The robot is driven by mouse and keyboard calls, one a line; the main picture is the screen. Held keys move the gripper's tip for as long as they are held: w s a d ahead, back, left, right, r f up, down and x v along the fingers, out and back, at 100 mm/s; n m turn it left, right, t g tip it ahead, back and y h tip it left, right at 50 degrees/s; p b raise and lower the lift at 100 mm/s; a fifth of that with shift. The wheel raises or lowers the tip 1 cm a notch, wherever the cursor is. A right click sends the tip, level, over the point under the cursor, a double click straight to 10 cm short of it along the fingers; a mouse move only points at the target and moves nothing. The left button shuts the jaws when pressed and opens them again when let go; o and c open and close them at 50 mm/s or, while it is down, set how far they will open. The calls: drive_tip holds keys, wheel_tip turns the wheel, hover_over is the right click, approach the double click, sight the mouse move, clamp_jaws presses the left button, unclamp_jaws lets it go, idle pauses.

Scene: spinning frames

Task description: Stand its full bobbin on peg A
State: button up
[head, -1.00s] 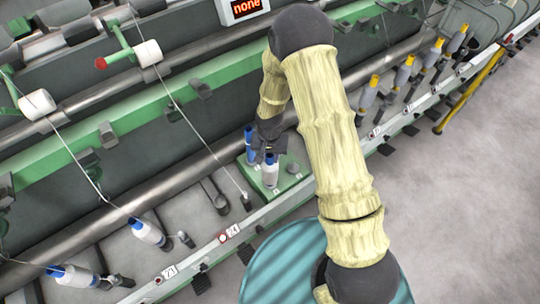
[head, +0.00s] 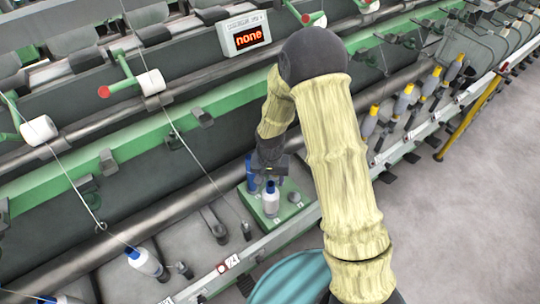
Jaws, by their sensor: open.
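A green peg board (head: 292,212) sits on the machine's ledge, partly under my arm. A white bobbin with a blue top (head: 270,202) stands upright at its front. A mostly blue bobbin or tube (head: 251,178) stands behind it to the left. A grey round stub (head: 293,197) at the right of the board carries nothing. The letters on the board are too small to read. My gripper (head: 270,172) is open just above and behind the white bobbin, seemingly clear of it; its fingertips are dark and hard to make out.
The spinning frame carries white-and-blue bobbins (head: 145,262) at lower left and yellow-topped grey ones (head: 402,100) at right. A thread runs down from a white roving spool (head: 151,82) to near the board. A display (head: 246,35) reads "none".

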wheel_tip(320, 180, up, 14)
drive_tip(key=b, duration=0.2)
drive_tip(key=shift+f, duration=0.2)
idle(1.6)
